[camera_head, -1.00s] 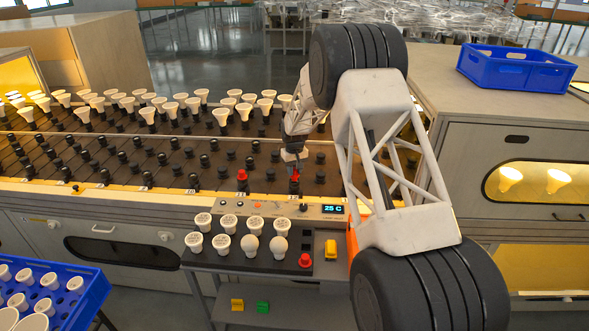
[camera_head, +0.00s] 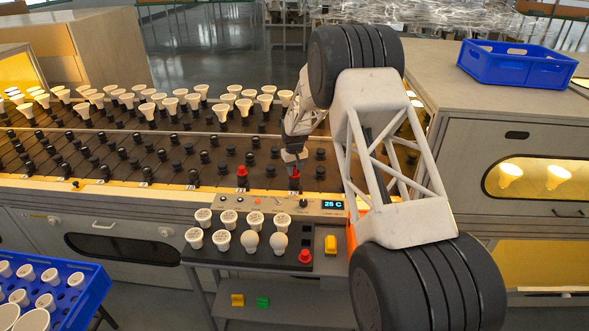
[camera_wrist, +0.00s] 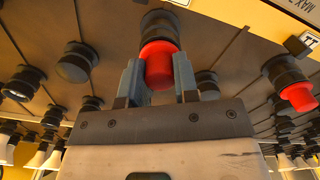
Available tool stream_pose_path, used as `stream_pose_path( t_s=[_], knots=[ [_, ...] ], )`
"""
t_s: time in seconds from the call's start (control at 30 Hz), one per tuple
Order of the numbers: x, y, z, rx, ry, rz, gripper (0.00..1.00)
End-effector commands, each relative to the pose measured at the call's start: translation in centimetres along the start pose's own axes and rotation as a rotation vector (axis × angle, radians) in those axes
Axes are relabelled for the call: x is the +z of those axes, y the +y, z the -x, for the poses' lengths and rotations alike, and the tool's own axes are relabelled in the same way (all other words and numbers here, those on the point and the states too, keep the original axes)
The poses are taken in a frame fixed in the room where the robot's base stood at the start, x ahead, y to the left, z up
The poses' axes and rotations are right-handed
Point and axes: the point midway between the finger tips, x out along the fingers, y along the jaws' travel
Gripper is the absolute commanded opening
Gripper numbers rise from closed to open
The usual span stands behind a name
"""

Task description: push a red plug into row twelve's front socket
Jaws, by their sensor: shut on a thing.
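My gripper (camera_wrist: 158,66) is shut on a red plug (camera_wrist: 158,70), with one finger on each side. In the wrist view the plug's wide end meets a black socket (camera_wrist: 160,25), in line with it; how deep it sits I cannot tell. In the head view the held red plug (camera_head: 294,184) is at the front edge of the rack, below my gripper (camera_head: 293,171). A second red plug (camera_head: 242,171) stands in a front socket to the left; the wrist view shows it at right (camera_wrist: 299,96), by a label reading 11.
The black tray (camera_head: 270,267) holds several white bulbs before the rack. A control panel (camera_head: 270,204) reads 25 C. Empty black sockets surround my gripper; bulbs (camera_head: 220,110) fill rows behind. Blue crates stand at lower left (camera_head: 92,296) and upper right (camera_head: 520,78).

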Motion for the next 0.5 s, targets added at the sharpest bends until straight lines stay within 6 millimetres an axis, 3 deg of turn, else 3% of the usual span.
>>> stream_pose_path(
  t_s=[0.1,0.13,0.3,0.5],
  knots=[
    [0.01,0.0,-0.27,0.0,0.0,0.0,0.06],
    [0.0,0.0,-0.25,0.0,0.0,0.0,0.31],
    [0.0,0.0,-0.23,0.0,0.0,0.0,0.57],
    [0.0,0.0,-0.23,0.0,0.0,0.0,0.58]
  ],
)
